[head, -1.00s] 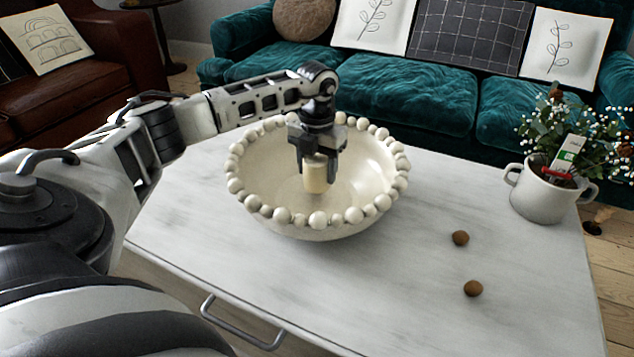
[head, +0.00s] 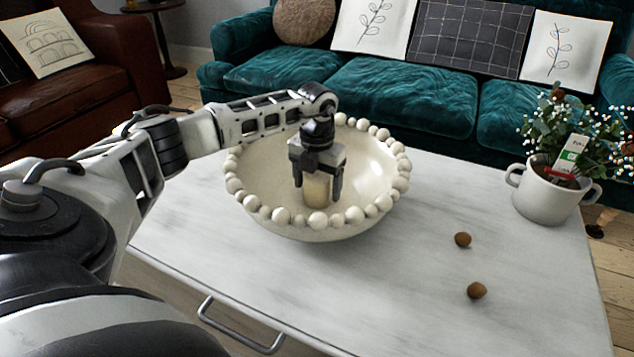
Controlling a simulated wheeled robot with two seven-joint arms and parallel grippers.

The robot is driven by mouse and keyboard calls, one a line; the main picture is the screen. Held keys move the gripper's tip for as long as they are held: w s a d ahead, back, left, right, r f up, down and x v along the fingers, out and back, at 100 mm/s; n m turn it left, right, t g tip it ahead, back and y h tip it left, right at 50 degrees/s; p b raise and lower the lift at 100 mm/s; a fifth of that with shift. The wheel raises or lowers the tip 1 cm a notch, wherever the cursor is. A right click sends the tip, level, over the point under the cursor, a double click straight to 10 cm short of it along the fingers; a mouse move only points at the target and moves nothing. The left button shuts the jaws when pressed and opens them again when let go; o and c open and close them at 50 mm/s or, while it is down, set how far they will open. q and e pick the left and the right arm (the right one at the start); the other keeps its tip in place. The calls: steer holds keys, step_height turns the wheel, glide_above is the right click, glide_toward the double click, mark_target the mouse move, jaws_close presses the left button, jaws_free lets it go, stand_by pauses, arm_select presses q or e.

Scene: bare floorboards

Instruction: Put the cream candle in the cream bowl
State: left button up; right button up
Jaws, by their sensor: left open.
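The cream bowl (head: 262,176) stands on the white table, with a ring of large round beads along its rim. The small cream candle (head: 317,191) is inside the bowl, upright, near the middle of its floor. My left gripper (head: 317,183) reaches down into the bowl from the left, its fingers open on either side of the candle's upper part. The fingers hide part of the candle, and I cannot tell whether they touch it. My right gripper is not in view.
The white table (head: 400,280) has free room right of the bowl. Two small brown balls (head: 463,240) (head: 477,290) lie there. A white two-handled pot (head: 545,197) with flowers stands at the far right. A teal sofa (head: 400,95) is behind.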

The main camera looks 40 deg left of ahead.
mark_target(317, 174)
arm_select(q)
steer(key=shift+r, duration=0.45)
step_height(317, 174, up, 5)
steer(key=shift+f+p, duration=0.1)
steer(key=shift+p, duration=0.9)
step_height(317, 174, up, 6)
steer(key=shift+f+p, duration=0.1)
steer(key=shift+p, duration=0.7)
steer(key=shift+r, duration=0.45)
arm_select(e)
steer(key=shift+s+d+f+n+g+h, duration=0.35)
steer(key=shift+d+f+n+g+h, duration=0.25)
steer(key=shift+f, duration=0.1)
